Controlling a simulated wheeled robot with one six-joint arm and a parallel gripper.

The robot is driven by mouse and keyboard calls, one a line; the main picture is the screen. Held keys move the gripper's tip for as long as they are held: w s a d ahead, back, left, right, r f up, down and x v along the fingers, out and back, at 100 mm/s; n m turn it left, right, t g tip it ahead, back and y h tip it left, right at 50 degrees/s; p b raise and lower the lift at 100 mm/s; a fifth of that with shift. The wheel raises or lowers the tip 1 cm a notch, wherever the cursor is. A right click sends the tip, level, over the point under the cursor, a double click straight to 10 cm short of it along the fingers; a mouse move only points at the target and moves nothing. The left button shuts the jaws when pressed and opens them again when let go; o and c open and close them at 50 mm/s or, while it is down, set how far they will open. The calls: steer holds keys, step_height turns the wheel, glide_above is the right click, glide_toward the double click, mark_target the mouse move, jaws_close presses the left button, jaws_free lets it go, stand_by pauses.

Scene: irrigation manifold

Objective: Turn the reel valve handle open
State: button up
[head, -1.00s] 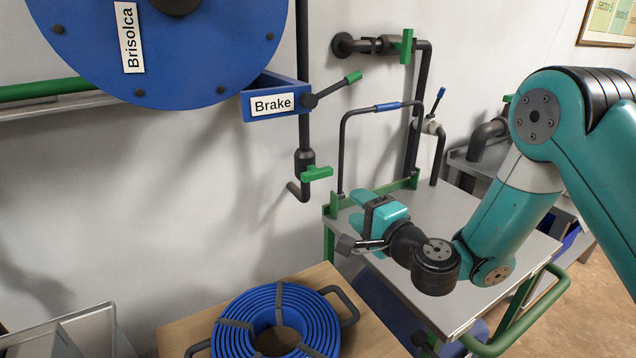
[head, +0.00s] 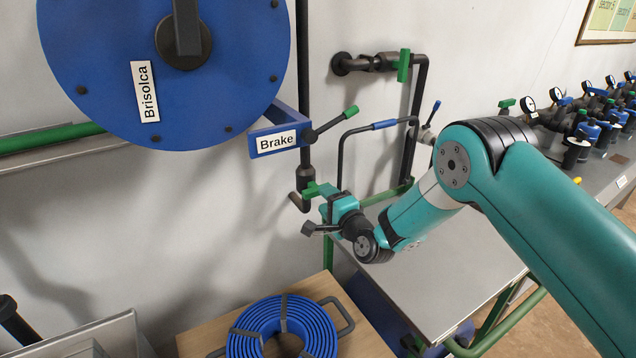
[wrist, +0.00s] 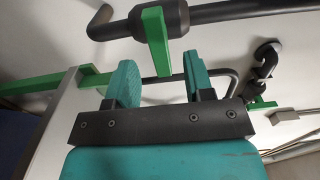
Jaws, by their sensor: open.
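The reel valve handle (head: 318,189) is a green lever on the dark vertical pipe below the blue reel. In the head view my gripper (head: 331,207) is right at its lower right and partly overlaps it. In the wrist view the green handle (wrist: 154,40) points down toward my open gripper (wrist: 160,80). The fingers are apart and hold nothing. I cannot tell whether either finger touches the handle, or how deep it is between them.
The brake lever (head: 333,123) with its green tip juts out above my gripper. Another green valve handle (head: 404,66) is on the upper pipe. A grey-topped cart (head: 440,285) stands below the arm. A coiled blue hose (head: 250,325) lies on a wooden table at the front.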

mark_target(315, 189)
steer(key=shift+x, duration=2.5)
jaws_close()
